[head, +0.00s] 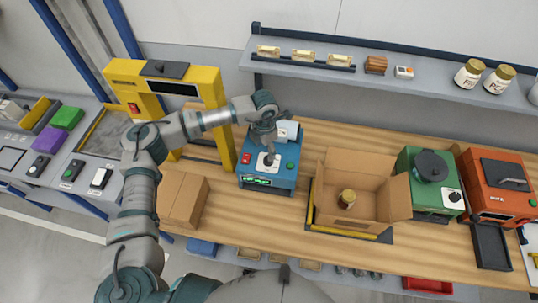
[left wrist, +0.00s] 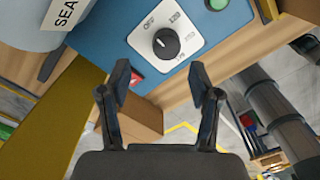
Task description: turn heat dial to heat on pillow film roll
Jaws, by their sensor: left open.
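The blue machine (head: 257,180) stands on the wooden bench, with a lit green display on its front. Its heat dial (head: 268,159) is a black round knob on a white plate; it also shows in the left wrist view (left wrist: 166,42), with OFF and 120 printed around it. A small pale mark on the knob seems to face the OFF side.
A red button (head: 246,158) and a green button (head: 291,165) flank the dial. A yellow frame (head: 215,90) stands close on the left. An open cardboard box (head: 385,200) with a jar is to the right, and closed cartons (head: 183,200) are left.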

